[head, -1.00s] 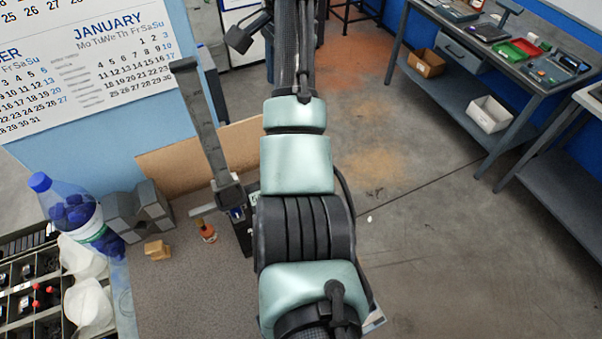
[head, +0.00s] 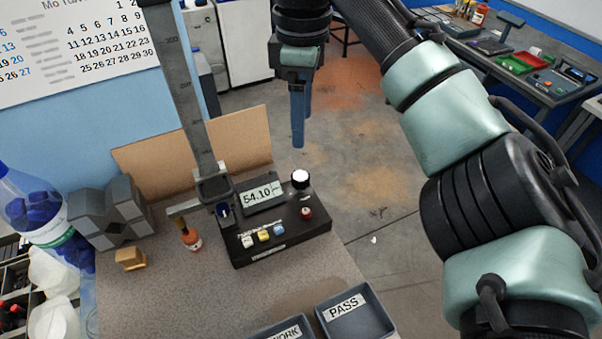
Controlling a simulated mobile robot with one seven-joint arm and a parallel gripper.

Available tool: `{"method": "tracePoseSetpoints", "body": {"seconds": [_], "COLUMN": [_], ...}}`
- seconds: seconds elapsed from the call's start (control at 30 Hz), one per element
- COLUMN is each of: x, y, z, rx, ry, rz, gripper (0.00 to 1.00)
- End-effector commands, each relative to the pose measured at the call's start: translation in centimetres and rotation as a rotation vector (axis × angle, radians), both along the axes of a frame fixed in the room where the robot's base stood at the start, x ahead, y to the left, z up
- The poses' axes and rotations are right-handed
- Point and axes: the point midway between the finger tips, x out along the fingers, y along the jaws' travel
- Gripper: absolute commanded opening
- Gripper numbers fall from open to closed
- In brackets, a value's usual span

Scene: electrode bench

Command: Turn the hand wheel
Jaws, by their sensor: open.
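A black height gauge (head: 283,241) stands on the bench with a tall grey column, a display reading 54.10 and several coloured buttons. A round white-faced knob (head: 300,179) at its back right corner looks like the hand wheel. A smaller dark knob (head: 224,212) sits at its left, by the column. My gripper (head: 298,143) points down, with blue fingers seen nearly edge-on. It appears above and just behind the white knob, apart from it, and is open and empty. The height between them is hard to judge.
A cardboard panel (head: 158,169) is behind. A PASS tray (head: 356,315) and another tray (head: 284,329) are in front. The floor is open at right.

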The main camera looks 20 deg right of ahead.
Motion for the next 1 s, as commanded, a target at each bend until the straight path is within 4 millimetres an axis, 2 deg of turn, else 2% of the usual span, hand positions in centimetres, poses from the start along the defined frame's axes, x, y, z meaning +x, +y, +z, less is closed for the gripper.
{"method": "tracePoseSetpoints", "body": {"seconds": [0.17,0.4,0.6,0.8,1.0], "x": [-0.1,-0.2,-0.2,-0.2,-0.2], "y": [0.1,0.1,0.2,0.2,0.2], "z": [-2.7,-7.6,-10.8,-12.2,-12.4], "rx": [0.003,0.002,0.001,0.000,0.001], "ry": [0.004,0.003,0.002,0.000,-0.001], "rz": [-0.001,-0.003,-0.003,-0.003,-0.003], "gripper": [0.73,0.73,0.73,0.73,0.73]}}
